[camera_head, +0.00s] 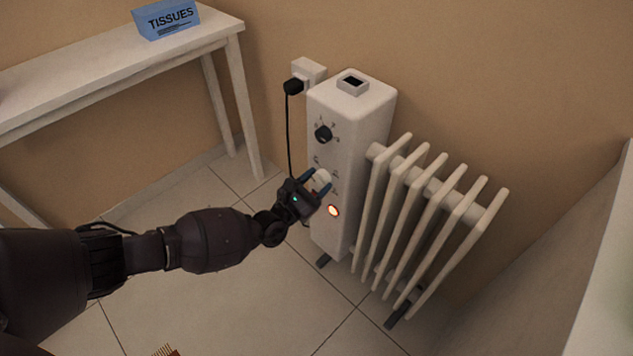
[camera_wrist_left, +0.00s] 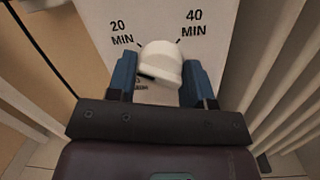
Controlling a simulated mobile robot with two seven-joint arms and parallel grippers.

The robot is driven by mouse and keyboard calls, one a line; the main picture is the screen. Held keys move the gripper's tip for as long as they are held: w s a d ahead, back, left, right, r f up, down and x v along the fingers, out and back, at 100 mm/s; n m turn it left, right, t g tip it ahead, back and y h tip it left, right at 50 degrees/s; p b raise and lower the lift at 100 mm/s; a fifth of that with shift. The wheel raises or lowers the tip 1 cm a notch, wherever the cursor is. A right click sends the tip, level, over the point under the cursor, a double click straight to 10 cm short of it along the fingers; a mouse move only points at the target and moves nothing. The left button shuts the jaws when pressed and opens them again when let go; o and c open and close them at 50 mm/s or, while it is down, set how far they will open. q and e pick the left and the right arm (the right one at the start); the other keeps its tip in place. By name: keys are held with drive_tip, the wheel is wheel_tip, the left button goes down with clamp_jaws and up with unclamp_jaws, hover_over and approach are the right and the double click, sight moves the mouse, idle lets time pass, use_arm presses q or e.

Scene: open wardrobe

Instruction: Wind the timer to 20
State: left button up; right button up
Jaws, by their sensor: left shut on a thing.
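The timer is a white knob (camera_wrist_left: 160,62) on the front panel of a white oil radiator (camera_head: 345,110). In the left wrist view, the marks "20 MIN" at upper left and "40 MIN" at upper right show around the knob. My left gripper (camera_head: 318,186) is at the panel, with its blue fingers on both sides of the knob and shut on it. In the left wrist view the gripper (camera_wrist_left: 160,80) hides the lower part of the dial. I cannot read which mark the knob points to. My right gripper is not in view.
A black dial (camera_head: 323,133) sits above the timer and a lit orange lamp (camera_head: 333,211) below it. Radiator fins (camera_head: 430,200) stand to the right. A plug (camera_head: 294,87) is in the wall socket. A table (camera_head: 100,65) with a tissue box (camera_head: 167,19) stands at left.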

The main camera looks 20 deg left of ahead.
use_arm(q)
drive_tip(key=shift+d+f+m+h, duration=0.1)
drive_tip(key=shift+m+h, duration=0.4)
drive_tip(key=shift+m, duration=1.7)
drive_tip(key=o, duration=0.9)
drive_tip(key=shift+s, duration=0.2)
drive_tip(key=shift+p+v, duration=1.05)
drive_tip(key=shift+v, duration=4.2)
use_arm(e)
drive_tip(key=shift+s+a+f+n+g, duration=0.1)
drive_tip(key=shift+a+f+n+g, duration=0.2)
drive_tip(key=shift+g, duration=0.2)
